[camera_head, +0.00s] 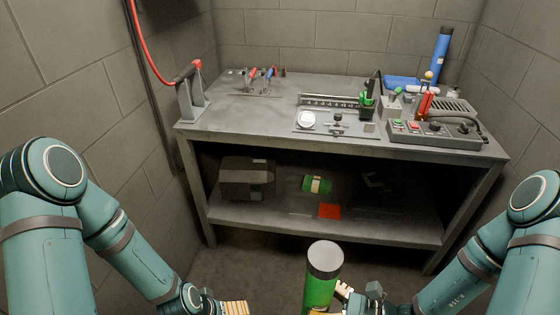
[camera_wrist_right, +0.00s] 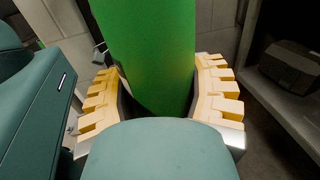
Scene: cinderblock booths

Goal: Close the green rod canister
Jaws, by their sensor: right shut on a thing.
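A green canister (camera_head: 319,292) with a grey top end (camera_head: 325,258) stands nearly upright at the bottom middle of the head view, in front of the table. I cannot tell whether that end is a seated lid. My right gripper (camera_head: 336,302) is shut on the canister's body; in the right wrist view its yellow fingers (camera_wrist_right: 161,92) lie on both sides of the green cylinder (camera_wrist_right: 150,45). The canister's lower part is hidden in the head view. My left gripper (camera_head: 234,307) shows only some yellow finger pads at the bottom edge, left of the canister and apart from it.
A grey workbench (camera_head: 245,125) stands ahead. On it are a control box (camera_head: 435,132), a blue cylinder (camera_head: 441,55) and a red-handled stand (camera_head: 192,95). Its lower shelf (camera_head: 270,214) holds a grey box (camera_head: 246,178), a small green cylinder (camera_head: 311,184) and a red piece (camera_head: 330,211). Block walls close both sides.

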